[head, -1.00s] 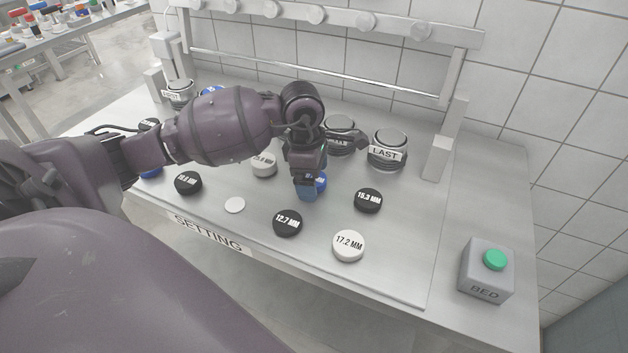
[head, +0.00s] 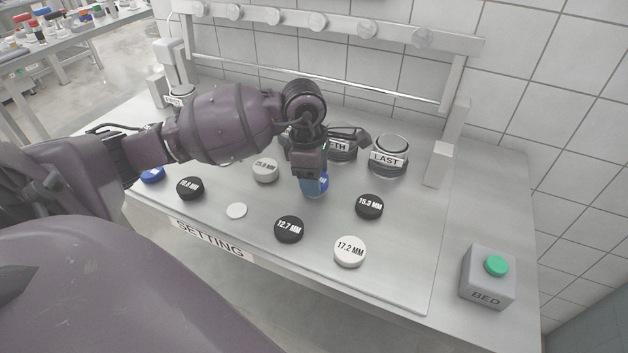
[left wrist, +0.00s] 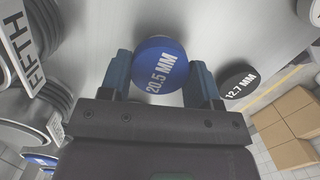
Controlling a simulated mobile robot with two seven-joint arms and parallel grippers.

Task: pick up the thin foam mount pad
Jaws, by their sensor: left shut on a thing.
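A thin plain white disc (head: 236,211), which looks like the thin foam pad, lies flat on the steel bench near its front edge. My left gripper (head: 315,186) is to the right of it and farther back, pointing down. It is shut on a blue puck (head: 323,185) marked 20.5 MM. In the left wrist view the blue puck (left wrist: 160,62) sits between the two blue fingers of the left gripper (left wrist: 162,80). I cannot tell whether the puck is clear of the bench. My right gripper is not in view.
Around the gripper lie black pucks marked 12.7 MM (head: 289,229) and 15.3 MM (head: 369,206), and a white 17.2 MM puck (head: 349,251). Jars labelled FIFTH (head: 341,146) and LAST (head: 389,157) stand behind. A BED button box (head: 487,277) is at right.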

